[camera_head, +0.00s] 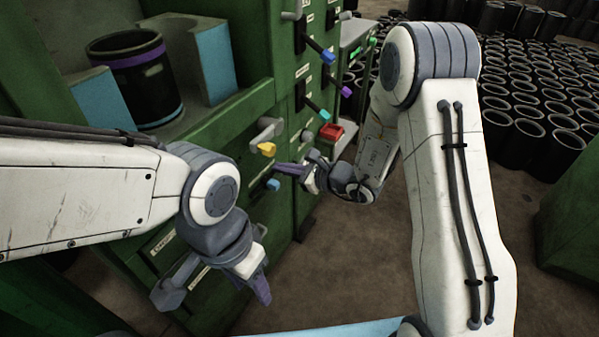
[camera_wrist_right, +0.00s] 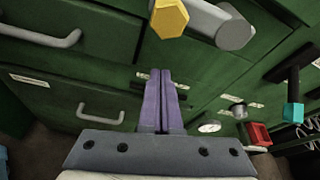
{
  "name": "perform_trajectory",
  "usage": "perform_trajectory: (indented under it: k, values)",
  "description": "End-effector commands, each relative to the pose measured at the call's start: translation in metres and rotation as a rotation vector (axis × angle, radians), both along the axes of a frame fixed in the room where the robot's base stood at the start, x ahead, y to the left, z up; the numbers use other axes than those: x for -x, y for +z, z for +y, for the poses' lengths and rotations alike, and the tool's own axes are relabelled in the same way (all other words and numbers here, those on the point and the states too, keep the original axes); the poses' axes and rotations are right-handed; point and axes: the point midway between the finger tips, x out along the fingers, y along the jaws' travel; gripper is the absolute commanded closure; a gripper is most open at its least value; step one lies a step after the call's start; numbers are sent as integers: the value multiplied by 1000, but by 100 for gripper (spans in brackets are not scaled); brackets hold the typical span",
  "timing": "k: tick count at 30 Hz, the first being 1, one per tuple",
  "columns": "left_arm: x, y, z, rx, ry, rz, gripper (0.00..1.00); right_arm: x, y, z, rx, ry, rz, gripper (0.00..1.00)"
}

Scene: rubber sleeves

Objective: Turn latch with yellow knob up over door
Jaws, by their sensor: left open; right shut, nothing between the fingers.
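The yellow knob (camera_head: 266,149) is on the end of a grey latch arm (camera_head: 269,130) on the front of the green cabinet. In the right wrist view the yellow knob (camera_wrist_right: 169,18) is at the top edge, and the grey latch arm (camera_wrist_right: 215,22) runs right from it to its pivot. My right gripper (camera_head: 282,168) has its purple fingers together and empty, just below the knob. In the right wrist view its fingertips (camera_wrist_right: 160,72) appear apart from the knob. My left gripper (camera_head: 262,285) is open, low in front of the cabinet, away from the latch.
A blue knob (camera_head: 273,184) is just below my right fingers. Other coloured levers and a red box (camera_head: 331,132) are to the right. A black sleeve (camera_head: 135,75) with a purple band stands in the machine. Many black sleeves (camera_head: 540,110) cover the floor at the back right.

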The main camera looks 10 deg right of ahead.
Motion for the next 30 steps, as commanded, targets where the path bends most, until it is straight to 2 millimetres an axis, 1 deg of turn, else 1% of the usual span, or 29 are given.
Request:
perform_trajectory:
  k: [1,3,6,9,13,23,30]
  values:
    - [0,2,0,0,0,0,50,-2,5,5,0,2,-3,100]
    - [0,5,0,-1,0,1,50,1,19,5,0,-1,-3,100]
    - [0,6,0,0,0,0,50,4,30,7,0,0,-2,100]
    - [0,7,0,0,0,0,50,6,35,8,1,0,1,100]
    - [0,7,0,0,0,0,50,7,38,8,0,-1,1,100]
    - [0,8,0,0,0,0,50,7,38,8,-1,0,3,100]
    - [0,15,0,0,0,0,50,8,43,8,-27,0,39,100]
